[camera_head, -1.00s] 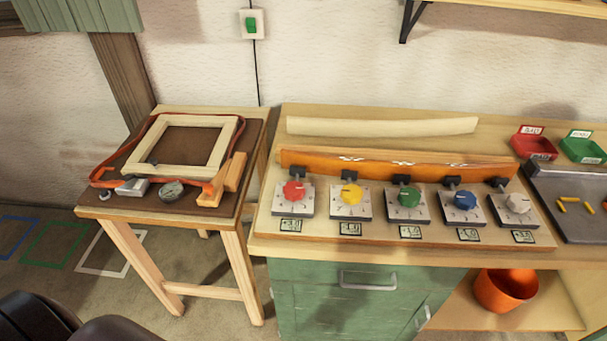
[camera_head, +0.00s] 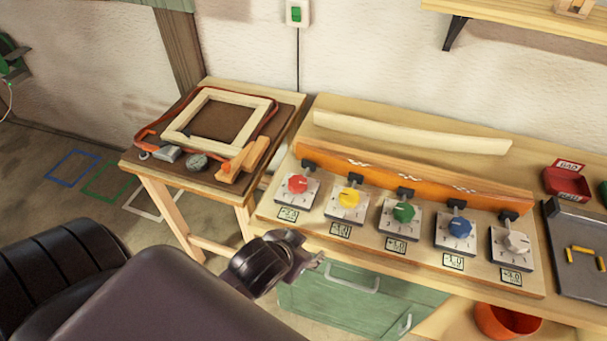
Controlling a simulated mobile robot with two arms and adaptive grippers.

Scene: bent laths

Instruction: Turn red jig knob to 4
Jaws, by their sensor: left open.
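The red jig knob (camera_head: 298,184) sits on a pale dial plate at the left end of the jig's row of knobs. Its pointer and the numbers around it are too small to read. A small display (camera_head: 288,214) stands just in front of that plate. My left gripper (camera_head: 312,265) is open and empty, in front of the bench edge, below and slightly right of the red knob, and apart from it. My right gripper is not in view.
Yellow (camera_head: 349,198), green (camera_head: 403,211), blue (camera_head: 460,227) and white (camera_head: 516,242) knobs continue to the right. An orange lath (camera_head: 420,186) runs behind them. A small table (camera_head: 213,84) with a wooden frame stands left. An orange bucket (camera_head: 505,322) is below.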

